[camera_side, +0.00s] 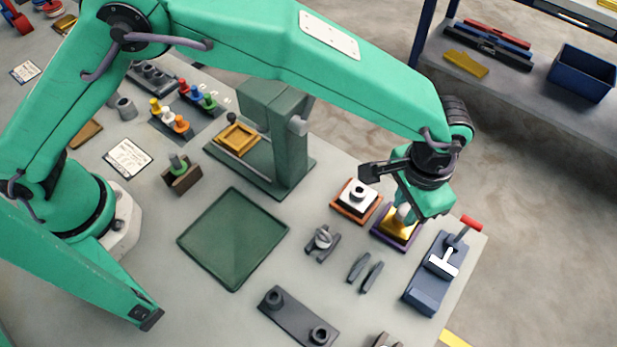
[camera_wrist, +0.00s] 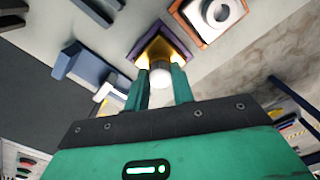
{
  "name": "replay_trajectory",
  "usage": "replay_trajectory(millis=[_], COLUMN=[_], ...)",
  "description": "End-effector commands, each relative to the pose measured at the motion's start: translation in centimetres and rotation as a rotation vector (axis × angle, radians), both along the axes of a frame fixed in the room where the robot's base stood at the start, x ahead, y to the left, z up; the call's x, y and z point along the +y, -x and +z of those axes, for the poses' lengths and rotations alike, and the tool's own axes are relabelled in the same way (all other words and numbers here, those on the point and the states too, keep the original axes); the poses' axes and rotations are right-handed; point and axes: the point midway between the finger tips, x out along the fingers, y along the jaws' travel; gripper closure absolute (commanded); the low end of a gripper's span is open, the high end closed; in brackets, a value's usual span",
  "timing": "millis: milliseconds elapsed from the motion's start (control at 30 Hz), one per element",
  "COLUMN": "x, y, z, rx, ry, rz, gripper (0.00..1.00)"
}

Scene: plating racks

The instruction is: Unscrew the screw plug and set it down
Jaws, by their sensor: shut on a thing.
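The screw plug is a small pale, rounded piece (camera_side: 402,216). It also shows as a white end (camera_wrist: 160,79) between the fingers in the wrist view. My gripper (camera_side: 406,209) points down and is shut on the plug, with one finger on each side in the wrist view (camera_wrist: 161,84). The plug is at the yellow block (camera_side: 393,231), which stands on a purple base (camera_side: 377,234). The block also shows in the wrist view (camera_wrist: 150,50). The fingers hide much of the plug and block, so I cannot tell whether the plug is still in the block.
A white block with a dark ring on an orange base (camera_side: 341,207) stands close on the left. A blue-grey fixture with a red handle (camera_side: 423,287) is on the right. A green tray (camera_side: 234,240) lies empty left of centre. Dark bars and a small clamp lie in front.

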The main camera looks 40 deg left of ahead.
Motion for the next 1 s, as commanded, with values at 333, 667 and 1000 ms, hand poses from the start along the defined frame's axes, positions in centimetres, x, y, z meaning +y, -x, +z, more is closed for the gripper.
replay_trajectory(millis=[333, 667, 1000], x=[0.03, 0.02, 0.01], y=[0.05, 0.06, 0.08], z=[-0.01, 0.0, 0.0], rx=[0.001, 0.001, 0.001], ry=[-0.002, -0.002, -0.002], rz=[0.262, 0.505, 0.572], gripper=[1.0, 1.0, 1.0])
